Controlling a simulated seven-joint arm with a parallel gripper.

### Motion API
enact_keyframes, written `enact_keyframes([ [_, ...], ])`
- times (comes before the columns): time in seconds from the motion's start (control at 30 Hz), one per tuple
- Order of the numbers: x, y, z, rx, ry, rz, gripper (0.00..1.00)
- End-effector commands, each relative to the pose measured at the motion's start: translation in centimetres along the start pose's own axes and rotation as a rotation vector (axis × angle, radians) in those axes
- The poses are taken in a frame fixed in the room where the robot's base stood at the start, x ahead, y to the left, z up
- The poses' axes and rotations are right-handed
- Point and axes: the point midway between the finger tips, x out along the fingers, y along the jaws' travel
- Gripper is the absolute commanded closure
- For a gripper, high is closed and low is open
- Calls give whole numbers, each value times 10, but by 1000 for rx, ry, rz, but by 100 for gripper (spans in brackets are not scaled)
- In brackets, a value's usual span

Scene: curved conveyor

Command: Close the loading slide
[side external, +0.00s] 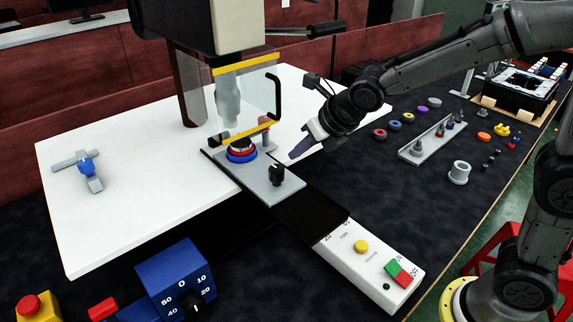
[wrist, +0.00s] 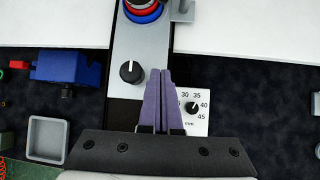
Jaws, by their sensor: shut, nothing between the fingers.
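The loading slide (side external: 258,181) is a flat grey plate on a dark track below the press, with a black knob (side external: 276,173) near its front end. Red and blue rings (side external: 241,152) sit on its far part. In the wrist view the slide (wrist: 146,40) runs up the picture, with the knob (wrist: 131,71) left of my fingertips. My gripper (side external: 293,155) has purple fingers and is shut and empty, above and to the right of the slide in the side view. In the wrist view the fingertips (wrist: 160,72) overlap the slide's right edge. I cannot tell their exact height.
A clear guard (side external: 262,95) with yellow edges and a black handle hangs from the press. A white control panel (side external: 365,260) with buttons continues the track towards the front. A blue dial box (side external: 178,285) stands front left. Small parts and a grey holder (side external: 433,138) lie right.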

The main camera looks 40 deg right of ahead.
Motion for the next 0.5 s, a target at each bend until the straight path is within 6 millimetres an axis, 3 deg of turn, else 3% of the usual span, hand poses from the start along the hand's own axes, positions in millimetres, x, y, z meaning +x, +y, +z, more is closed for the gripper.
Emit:
enact_keyframes([
  [0.17, -28, 11, -22, 187, 178, -122, 100],
  [0.3, -61, 30, -35, 267, 256, -226, 100],
  [0.4, -85, 51, -39, 258, 268, -256, 100],
  [0.5, -94, 70, -39, 213, 256, -229, 100],
])
